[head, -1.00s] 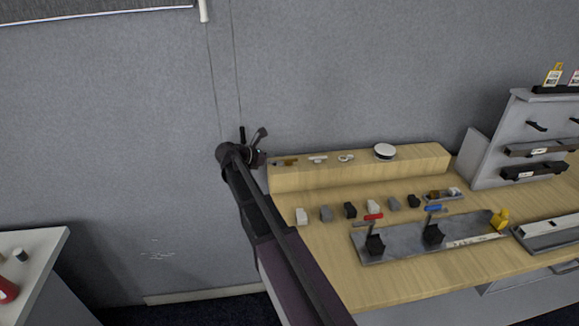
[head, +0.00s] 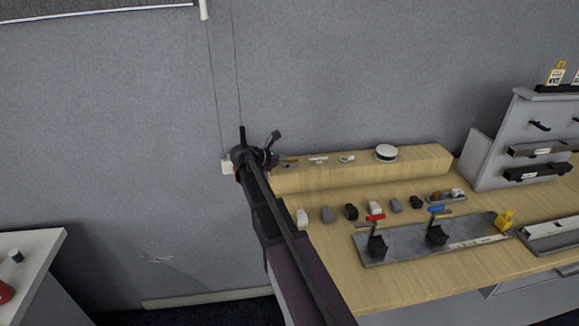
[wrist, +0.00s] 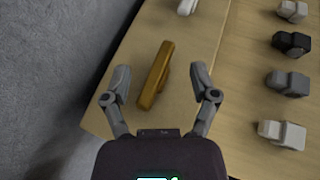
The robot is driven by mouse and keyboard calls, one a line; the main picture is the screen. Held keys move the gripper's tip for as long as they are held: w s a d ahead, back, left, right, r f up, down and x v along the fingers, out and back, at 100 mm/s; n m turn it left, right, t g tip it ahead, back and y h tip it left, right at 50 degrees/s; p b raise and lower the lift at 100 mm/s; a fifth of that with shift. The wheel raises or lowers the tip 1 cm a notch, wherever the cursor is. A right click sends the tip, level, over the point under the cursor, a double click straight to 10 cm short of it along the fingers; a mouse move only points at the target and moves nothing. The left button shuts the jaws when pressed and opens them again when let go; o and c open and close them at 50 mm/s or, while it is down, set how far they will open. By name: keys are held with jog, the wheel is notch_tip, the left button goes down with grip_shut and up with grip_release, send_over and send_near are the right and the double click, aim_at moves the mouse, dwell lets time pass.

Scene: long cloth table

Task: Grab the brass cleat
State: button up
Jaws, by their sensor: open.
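The brass cleat (wrist: 155,76) is a golden-brown bar lying on the raised wooden shelf (wrist: 185,120). In the wrist view it lies slightly tilted between the two fingers of my gripper (wrist: 163,84). The fingers are apart and I see no contact with the cleat. In the head view a small part of the cleat (head: 290,161) shows at the shelf's left end, just right of my gripper (head: 272,148). My wrist and gripper hide the rest of it there.
White pieces (head: 318,160) and a round white-topped item (head: 386,152) sit farther right on the shelf. Several grey, black and white blocks (head: 351,212) stand on the lower table. The grey wall (wrist: 50,50) is close on the left.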

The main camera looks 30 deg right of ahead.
jog(key=shift+w+d+f, duration=0.1)
jog(key=shift+d+f, duration=0.15)
jog(key=shift+d, duration=0.3)
grip_shut()
